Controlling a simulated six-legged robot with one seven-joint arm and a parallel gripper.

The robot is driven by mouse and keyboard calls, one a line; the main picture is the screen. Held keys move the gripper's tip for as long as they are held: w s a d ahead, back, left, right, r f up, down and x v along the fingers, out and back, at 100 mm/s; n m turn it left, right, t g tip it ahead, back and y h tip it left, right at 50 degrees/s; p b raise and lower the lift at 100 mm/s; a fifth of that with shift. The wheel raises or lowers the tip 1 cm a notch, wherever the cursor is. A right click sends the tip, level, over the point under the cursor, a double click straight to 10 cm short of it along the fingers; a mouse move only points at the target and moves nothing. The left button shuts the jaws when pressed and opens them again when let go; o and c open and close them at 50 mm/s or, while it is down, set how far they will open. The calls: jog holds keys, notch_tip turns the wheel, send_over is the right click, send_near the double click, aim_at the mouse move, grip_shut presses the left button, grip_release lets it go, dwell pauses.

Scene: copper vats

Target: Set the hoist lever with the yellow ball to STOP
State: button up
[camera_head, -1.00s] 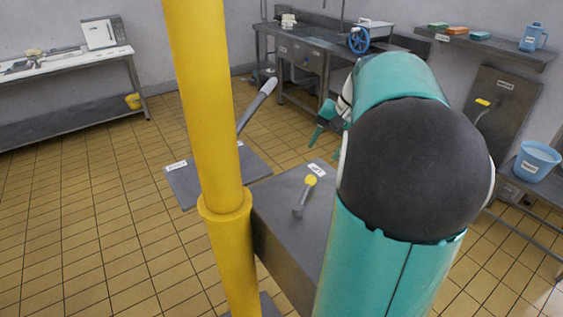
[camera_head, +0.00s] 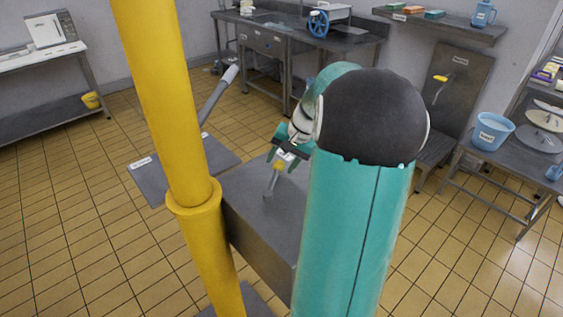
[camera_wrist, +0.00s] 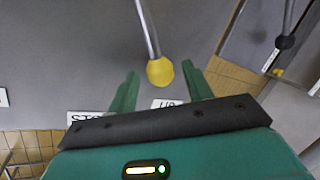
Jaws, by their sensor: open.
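The hoist lever's yellow ball (camera_head: 279,165) tops a short grey rod (camera_head: 270,185) on the grey box (camera_head: 240,180). In the wrist view the ball (camera_wrist: 160,71) shows at the end of its rod (camera_wrist: 148,28), between the two green fingertips. My gripper (camera_head: 285,158) is open around or just short of the ball; a gap shows on each side in the wrist view (camera_wrist: 160,75). The UP label (camera_wrist: 167,104) lies just below the ball. The partly hidden label starting "ST" (camera_wrist: 86,117) is to its left, behind my gripper's edge.
A yellow post (camera_head: 165,110) stands close on the left. A tall lever with a grey handle (camera_head: 229,76) rises from a floor plate (camera_head: 150,180) behind it.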

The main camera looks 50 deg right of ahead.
jog(key=shift+w+a+f, duration=0.1)
jog(key=shift+w+f, duration=0.05)
jog(key=shift+f, duration=0.2)
grip_shut()
